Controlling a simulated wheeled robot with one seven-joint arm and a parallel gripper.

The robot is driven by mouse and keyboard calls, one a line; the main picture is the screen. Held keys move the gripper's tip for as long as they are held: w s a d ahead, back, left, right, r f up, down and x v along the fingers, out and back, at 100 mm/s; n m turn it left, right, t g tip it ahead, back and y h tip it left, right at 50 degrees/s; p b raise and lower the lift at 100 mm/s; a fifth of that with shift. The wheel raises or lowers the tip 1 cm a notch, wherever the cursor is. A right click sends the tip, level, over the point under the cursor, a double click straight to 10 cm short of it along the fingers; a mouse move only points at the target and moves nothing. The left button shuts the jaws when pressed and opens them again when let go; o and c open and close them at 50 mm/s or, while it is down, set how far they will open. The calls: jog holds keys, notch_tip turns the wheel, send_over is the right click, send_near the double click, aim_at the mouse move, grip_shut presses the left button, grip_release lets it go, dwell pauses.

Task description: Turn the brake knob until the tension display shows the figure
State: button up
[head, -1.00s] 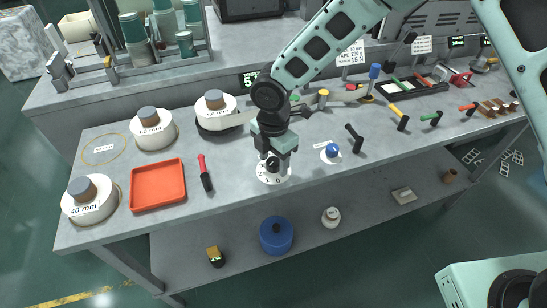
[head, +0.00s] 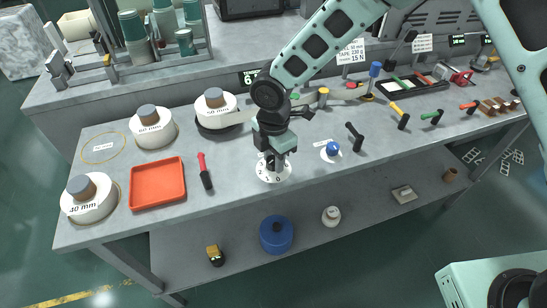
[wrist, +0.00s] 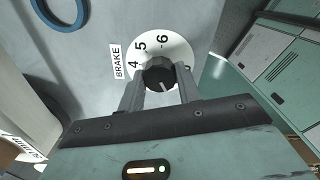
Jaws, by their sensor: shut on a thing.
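The black brake knob (wrist: 160,74) sits on a white numbered dial (wrist: 183,48) beside a BRAKE label (wrist: 117,62). In the wrist view, the 4, 5 and 6 on the dial show. My gripper (wrist: 159,88) is shut on the knob, one finger on each side. In the head view, my gripper (head: 271,154) points down at the dial (head: 274,177) near the bench's front edge. The tension display (head: 249,77) stands behind, partly hidden by my arm; its first digit looks like 6.
A sign (head: 351,52) behind the bench ends in 15 N. An orange tray (head: 158,184), a red-handled tool (head: 205,172) and tape rolls (head: 152,127) lie left of the dial. A blue knob (head: 333,149) and a black-handled tool (head: 354,137) are at right.

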jog(key=m+b, duration=0.1)
jog(key=m, duration=0.4)
jog(key=shift+b, duration=0.3)
jog(key=m+b, duration=0.1)
jog(key=m, duration=0.4)
jog(key=shift+m, duration=0.3)
jog(key=m+b, duration=0.1)
jog(key=m, duration=0.4)
jog(key=shift+m, duration=2.4)
jog(key=o, duration=1)
